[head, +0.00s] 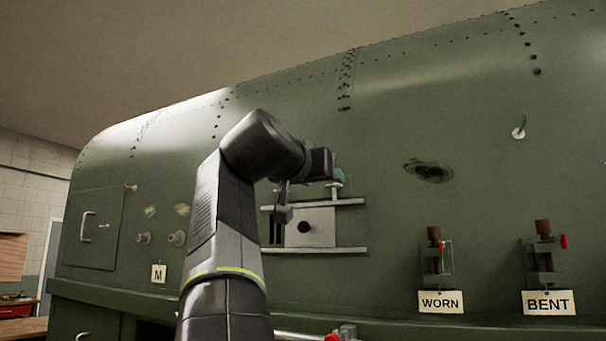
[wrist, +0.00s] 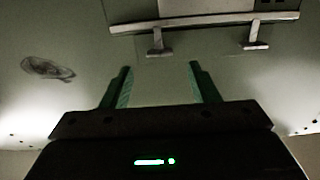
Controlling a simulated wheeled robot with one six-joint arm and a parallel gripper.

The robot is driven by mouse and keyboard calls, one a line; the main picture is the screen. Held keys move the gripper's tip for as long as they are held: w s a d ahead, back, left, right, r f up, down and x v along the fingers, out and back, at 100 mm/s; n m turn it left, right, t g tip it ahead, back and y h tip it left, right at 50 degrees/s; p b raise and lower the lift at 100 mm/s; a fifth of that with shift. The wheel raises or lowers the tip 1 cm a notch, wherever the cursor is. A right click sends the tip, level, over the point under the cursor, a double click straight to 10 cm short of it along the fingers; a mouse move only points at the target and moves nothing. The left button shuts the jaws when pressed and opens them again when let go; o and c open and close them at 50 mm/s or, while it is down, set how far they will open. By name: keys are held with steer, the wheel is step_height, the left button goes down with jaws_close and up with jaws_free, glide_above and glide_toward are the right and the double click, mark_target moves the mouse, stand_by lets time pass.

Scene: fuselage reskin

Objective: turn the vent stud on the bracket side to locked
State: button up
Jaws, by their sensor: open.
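The vent (head: 310,228) is a pale plate with a dark round hole, set between two horizontal rails on the green fuselage. In the wrist view, two T-shaped studs stand off its rail: a left stud (wrist: 156,42) and a right stud (wrist: 255,36). Both crossbars look roughly parallel to the rail. One stud (head: 334,189) shows in the head view just below my gripper (head: 340,175). My green fingers are apart and empty, with clear skin between the tips (wrist: 160,68); both studs lie beyond them. My arm hides part of the vent's left side. I cannot tell which stud is on the bracket side.
Bracket-like fittings with tags WORN (head: 440,302) and BENT (head: 549,303) are mounted at right. A dark damaged patch (head: 429,172) lies right of the vent, and a toggle-like pin (head: 519,131) sits farther right. An M tag (head: 158,273) and a hatch (head: 93,228) are at left.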

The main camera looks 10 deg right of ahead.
mark_target(332, 184)
steer(key=b+v, duration=0.1)
steer(key=v, duration=0.8)
steer(key=shift+b, duration=0.3)
steer(key=p+x, duration=0.3)
steer(key=x, duration=1)
steer(key=shift+w+d, duration=0.25)
steer(key=shift+w, duration=0.05)
